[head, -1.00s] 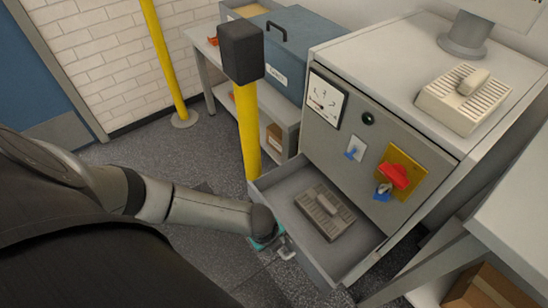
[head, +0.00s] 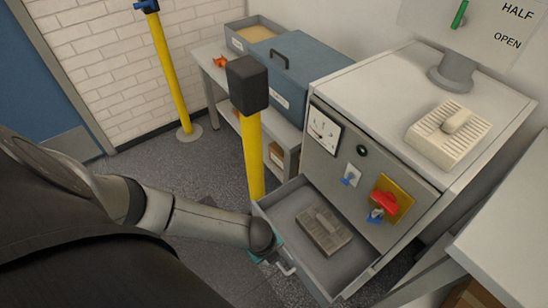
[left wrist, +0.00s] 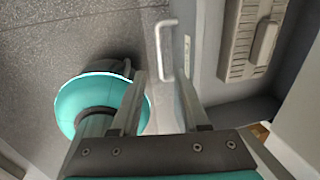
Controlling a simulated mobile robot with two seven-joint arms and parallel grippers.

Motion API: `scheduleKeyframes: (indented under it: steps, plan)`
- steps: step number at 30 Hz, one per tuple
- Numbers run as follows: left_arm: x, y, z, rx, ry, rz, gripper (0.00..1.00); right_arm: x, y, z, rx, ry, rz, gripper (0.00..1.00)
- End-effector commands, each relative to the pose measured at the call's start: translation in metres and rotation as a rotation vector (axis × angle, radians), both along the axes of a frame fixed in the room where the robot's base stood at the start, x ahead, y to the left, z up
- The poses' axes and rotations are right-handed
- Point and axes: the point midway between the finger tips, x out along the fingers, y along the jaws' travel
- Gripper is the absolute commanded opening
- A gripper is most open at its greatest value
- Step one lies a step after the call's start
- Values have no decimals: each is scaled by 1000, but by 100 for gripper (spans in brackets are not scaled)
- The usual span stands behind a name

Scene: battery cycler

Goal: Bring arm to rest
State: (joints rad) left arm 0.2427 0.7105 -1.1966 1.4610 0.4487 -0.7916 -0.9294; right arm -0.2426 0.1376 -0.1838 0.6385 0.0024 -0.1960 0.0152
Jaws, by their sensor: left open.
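My left arm comes in from the left in the head view. My left gripper (head: 277,260) is low beside the front of the pulled-out grey drawer (head: 345,265), close to its handle (head: 288,269). In the left wrist view the two fingers of my left gripper (left wrist: 161,85) are apart with nothing held between them. The pale handle (left wrist: 164,48) shows just beyond the fingertips; whether they touch it I cannot tell. My right arm and gripper are not in view.
A grey ribbed block (head: 323,231) lies in the drawer. The cabinet front (head: 335,170) carries a gauge, a red switch (head: 385,201) and blue tags. A yellow post (head: 250,155) stands just left of the drawer. A pale ribbed block (head: 448,133) sits on top.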

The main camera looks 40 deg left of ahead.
Motion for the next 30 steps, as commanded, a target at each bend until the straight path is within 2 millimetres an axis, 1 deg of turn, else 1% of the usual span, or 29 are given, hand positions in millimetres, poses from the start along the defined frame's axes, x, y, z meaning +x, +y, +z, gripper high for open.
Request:
scheduleKeyframes:
  steps: [1,6,24,26,29,30]
  plan:
    - [-1,1,7,1,1,1,45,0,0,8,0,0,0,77]
    - [-2,1,12,1,0,2,45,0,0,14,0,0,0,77]
    - [-2,-1,12,-4,0,4,45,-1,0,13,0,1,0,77]
    - [-4,-10,14,-20,2,16,45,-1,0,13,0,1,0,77]
    - [-10,-44,25,-82,7,77,45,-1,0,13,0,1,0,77]
    - [-12,-62,33,-117,10,118,45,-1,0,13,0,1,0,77]
